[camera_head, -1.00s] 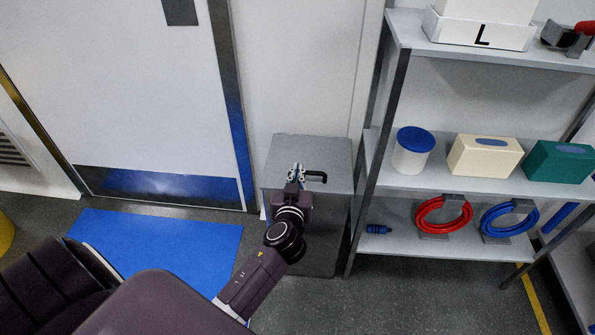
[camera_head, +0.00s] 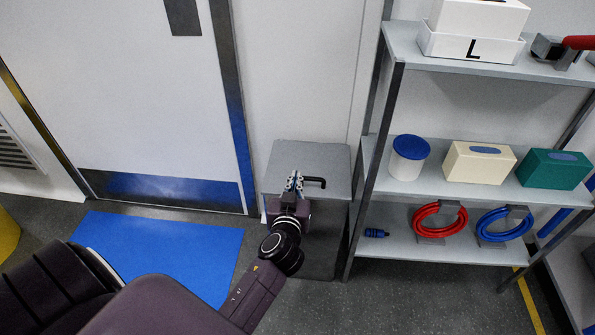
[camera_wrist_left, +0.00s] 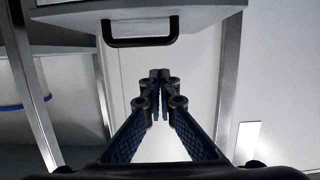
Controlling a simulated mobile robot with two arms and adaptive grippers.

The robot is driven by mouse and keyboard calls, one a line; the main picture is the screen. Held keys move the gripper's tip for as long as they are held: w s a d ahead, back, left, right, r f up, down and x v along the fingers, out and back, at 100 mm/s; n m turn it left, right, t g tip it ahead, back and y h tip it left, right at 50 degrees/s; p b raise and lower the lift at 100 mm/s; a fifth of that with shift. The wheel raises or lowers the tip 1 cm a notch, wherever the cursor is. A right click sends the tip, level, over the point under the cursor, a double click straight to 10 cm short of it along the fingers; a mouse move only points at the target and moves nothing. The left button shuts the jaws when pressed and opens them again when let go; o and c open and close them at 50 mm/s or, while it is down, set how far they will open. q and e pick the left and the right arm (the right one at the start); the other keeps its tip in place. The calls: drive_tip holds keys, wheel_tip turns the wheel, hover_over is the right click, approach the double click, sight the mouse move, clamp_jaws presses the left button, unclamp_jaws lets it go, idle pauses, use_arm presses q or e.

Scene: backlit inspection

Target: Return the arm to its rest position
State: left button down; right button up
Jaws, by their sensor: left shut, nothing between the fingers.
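My left gripper (camera_head: 293,184) is in front of a grey cabinet (camera_head: 310,155) in the head view, beside the cabinet's black handle (camera_head: 315,181). Its fingers are shut and hold nothing. In the left wrist view the closed fingertips (camera_wrist_left: 164,77) point at a pale background. The handle (camera_wrist_left: 140,42) shows above and to the left of them, apart from the fingers. My left arm reaches in from the lower left. My right gripper is in neither view.
A metal shelf rack (camera_head: 405,195) stands right of the cabinet, holding a blue-lidded jar (camera_head: 408,165), a beige box (camera_head: 478,168), a green box (camera_head: 553,170), a red coil (camera_head: 427,217) and a blue coil (camera_head: 495,222). A blue mat (camera_head: 165,245) lies before the door (camera_head: 120,90).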

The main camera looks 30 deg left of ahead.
use_arm(q)
drive_tip(key=shift+s+d+f+b, duration=0.15)
drive_tip(key=shift+s+d, duration=0.25)
drive_tip(key=shift+s, duration=0.45)
drive_tip(key=shift+s+d+f+b, duration=0.1)
drive_tip(key=shift+s+d, duration=0.25)
drive_tip(key=shift+s, duration=0.45)
drive_tip(key=shift+s+d+f+b, duration=0.15)
drive_tip(key=shift+s+d, duration=0.25)
drive_tip(key=shift+s, duration=0.45)
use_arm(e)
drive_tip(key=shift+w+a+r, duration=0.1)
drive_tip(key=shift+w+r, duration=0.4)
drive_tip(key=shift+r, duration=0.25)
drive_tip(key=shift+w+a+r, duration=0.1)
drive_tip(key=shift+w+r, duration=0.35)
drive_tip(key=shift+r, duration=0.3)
